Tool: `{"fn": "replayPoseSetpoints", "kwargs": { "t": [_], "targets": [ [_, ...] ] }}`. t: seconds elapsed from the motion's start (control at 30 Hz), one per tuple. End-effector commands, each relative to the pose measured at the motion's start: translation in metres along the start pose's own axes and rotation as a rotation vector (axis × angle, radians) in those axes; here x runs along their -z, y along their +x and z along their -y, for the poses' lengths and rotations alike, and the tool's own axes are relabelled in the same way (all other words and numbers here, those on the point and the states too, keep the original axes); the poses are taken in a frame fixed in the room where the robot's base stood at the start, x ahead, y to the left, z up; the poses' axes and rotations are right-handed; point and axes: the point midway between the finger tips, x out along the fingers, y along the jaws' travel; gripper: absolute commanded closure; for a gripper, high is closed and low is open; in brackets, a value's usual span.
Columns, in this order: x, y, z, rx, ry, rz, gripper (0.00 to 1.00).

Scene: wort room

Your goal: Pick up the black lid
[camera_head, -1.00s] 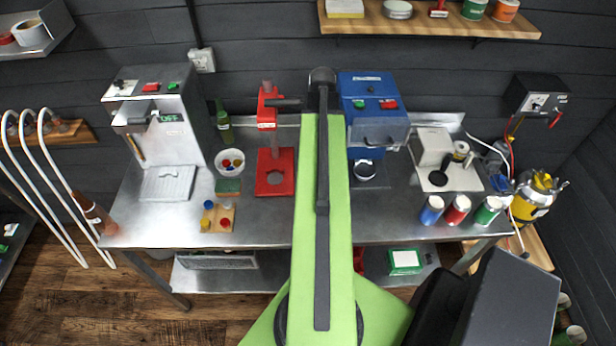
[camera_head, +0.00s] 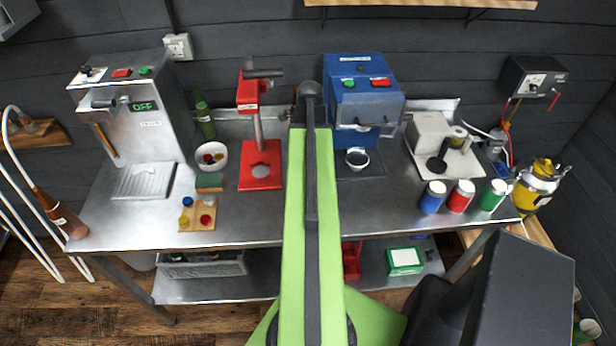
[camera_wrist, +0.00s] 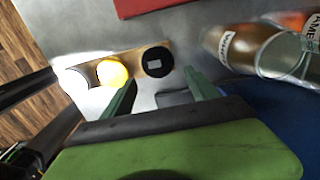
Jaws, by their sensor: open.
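The black lid (camera_wrist: 157,62) is a small round disc with a pale mark on it, in the wrist view. It sits at the right end of a wooden board (camera_wrist: 137,56), beside a yellow lid (camera_wrist: 112,73) and a whitish lid (camera_wrist: 75,78). My gripper (camera_wrist: 160,80) is open, with its two green fingers apart and nothing seen held between them. In the picture the black lid lies just beyond the fingertips, between their lines; the height gap is unclear. I cannot find the black lid in the head view, where my arm covers part of the counter.
In the wrist view, a brown bottle (camera_wrist: 240,48) and clear glass stand right of the board. In the head view, a red press (camera_head: 261,165) stands left of my arm and a blue machine (camera_head: 362,100) right. Another lid board (camera_head: 187,224) lies front left.

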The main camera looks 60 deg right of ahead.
Motion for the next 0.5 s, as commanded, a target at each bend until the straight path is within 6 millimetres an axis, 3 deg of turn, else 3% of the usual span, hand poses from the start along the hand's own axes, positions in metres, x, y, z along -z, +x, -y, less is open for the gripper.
{"fn": "replayPoseSetpoints", "kwargs": {
  "t": [0.13,0.4,0.5],
  "targets": [
    [-0.001,0.009,0.0,0.0,0.0,0.0,0.31],
    [-0.002,0.052,-0.001,0.0,0.0,0.0,0.31],
    [-0.002,0.053,-0.001,0.0,0.001,0.0,0.31]
  ]
}}
